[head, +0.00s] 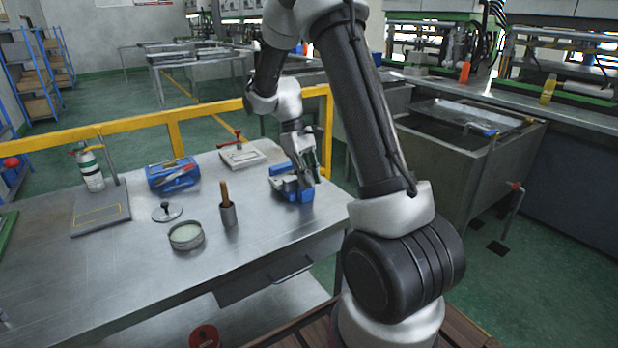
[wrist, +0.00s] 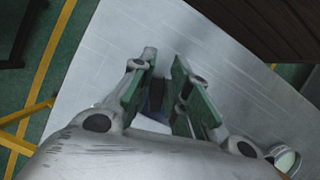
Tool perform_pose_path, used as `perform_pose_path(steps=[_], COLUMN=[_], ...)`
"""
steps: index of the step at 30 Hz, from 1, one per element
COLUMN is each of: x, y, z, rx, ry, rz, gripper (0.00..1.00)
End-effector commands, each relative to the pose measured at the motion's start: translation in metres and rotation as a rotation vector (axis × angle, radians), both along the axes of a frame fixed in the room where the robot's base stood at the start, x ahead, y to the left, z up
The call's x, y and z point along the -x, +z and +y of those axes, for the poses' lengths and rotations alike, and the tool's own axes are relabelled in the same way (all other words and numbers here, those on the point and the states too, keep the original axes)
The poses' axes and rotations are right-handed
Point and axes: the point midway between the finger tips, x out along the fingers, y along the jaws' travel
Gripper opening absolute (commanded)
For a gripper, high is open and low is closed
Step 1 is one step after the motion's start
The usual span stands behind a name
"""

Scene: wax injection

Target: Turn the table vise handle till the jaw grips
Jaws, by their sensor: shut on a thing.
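The blue table vise (head: 292,185) stands on the metal workbench near its right end in the head view. My gripper (head: 312,172) is down at the right side of the vise. In the wrist view my gripper (wrist: 158,95) has its green-padded fingers closed in on something dark and narrow between them. I take this to be the vise handle, but its shape is mostly hidden by the fingers. The vise jaw and any gap in it are too small to make out in the head view.
A yellow rail (head: 220,115) runs behind. The bench front is clear.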

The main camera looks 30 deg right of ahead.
Motion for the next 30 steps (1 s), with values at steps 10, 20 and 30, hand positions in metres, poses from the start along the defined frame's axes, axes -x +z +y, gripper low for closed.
perform_pose_path(steps=[10, 20, 30], x=[0.003, -0.002, -0.011], y=[-0.001, 0.012, 0.037], z=[0.001, 0.004, 0.009], rx=[-0.003, -0.003, -0.002], ry=[-0.003, -0.003, -0.003], rz=[0.008, 0.008, 0.008], gripper=[0.23, 0.23, 0.23])
